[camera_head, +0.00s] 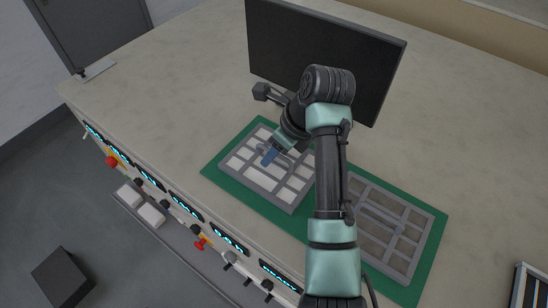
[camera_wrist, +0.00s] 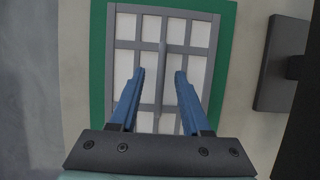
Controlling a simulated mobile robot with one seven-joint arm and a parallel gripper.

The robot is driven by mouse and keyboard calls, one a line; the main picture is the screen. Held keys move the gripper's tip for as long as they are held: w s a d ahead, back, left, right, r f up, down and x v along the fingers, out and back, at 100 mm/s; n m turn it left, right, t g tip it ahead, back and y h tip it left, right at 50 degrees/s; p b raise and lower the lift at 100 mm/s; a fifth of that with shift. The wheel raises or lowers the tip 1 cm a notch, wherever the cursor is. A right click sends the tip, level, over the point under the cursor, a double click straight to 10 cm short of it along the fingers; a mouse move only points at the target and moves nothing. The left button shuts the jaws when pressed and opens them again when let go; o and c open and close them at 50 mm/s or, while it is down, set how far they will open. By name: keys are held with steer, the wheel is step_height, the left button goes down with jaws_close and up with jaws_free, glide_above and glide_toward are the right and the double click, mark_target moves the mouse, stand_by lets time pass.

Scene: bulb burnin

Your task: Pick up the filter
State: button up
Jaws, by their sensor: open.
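A filter (camera_head: 262,180) with a grey frame and white panels lies flat on the left part of a green mat (camera_head: 240,187). A raised bar handle crosses its middle. It also shows in the wrist view (camera_wrist: 200,35), with its handle (camera_wrist: 162,45) running up the picture. My gripper (camera_head: 270,157) is over this white filter. In the wrist view its two blue fingers (camera_wrist: 159,75) are open, one on each side of the handle, with nothing held between them. A second filter (camera_head: 410,240) with darker, brownish panels lies on the right part of the mat, partly hidden by my arm.
A black monitor (camera_head: 320,50) stands behind the mat, close to my arm. The bench front has a panel with red knobs (camera_head: 199,245), switches and lit displays. A dark-slatted item (camera_head: 530,290) lies at the lower right. The bench top (camera_head: 180,90) left of the monitor is clear.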

steer(key=shift+w+a+f, duration=0.1)
steer(key=shift+a+f, duration=0.05)
steer(key=shift+f, duration=0.25)
jaws_close()
steer(key=shift+r, duration=0.1)
stand_by(1.0)
